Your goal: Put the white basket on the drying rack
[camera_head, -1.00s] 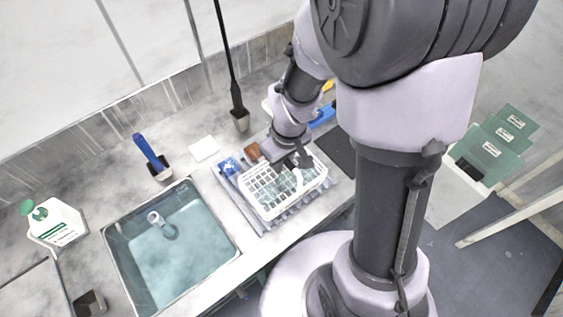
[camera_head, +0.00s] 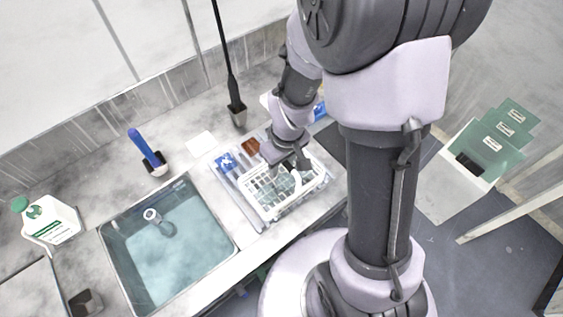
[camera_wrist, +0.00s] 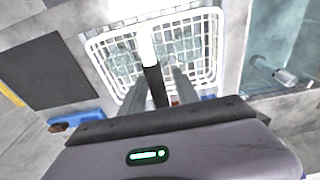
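The white basket (camera_head: 262,203) is a wire-grid basket with an arched handle (camera_head: 297,181) and clear pieces inside. It sits on the grey-blue drying rack (camera_head: 238,202) beside the sink, and looks level. My gripper (camera_head: 300,163) is low over the basket's far side, by the handle. In the wrist view the basket (camera_wrist: 208,40) lies beyond my gripper (camera_wrist: 162,85). The two fingers stand apart, with the handle and its dark part between them and a gap visible. The basket's underside and its contact with the rack are hidden.
The water-filled sink (camera_head: 236,247) is left of the rack. A blue-handled brush (camera_head: 147,148), white pad (camera_head: 201,144), black-rod tool (camera_head: 236,105) and white bottle (camera_head: 50,222) stand around it. A dark mat (camera_wrist: 45,72) lies beside the basket. Green panels (camera_head: 490,150) are at right.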

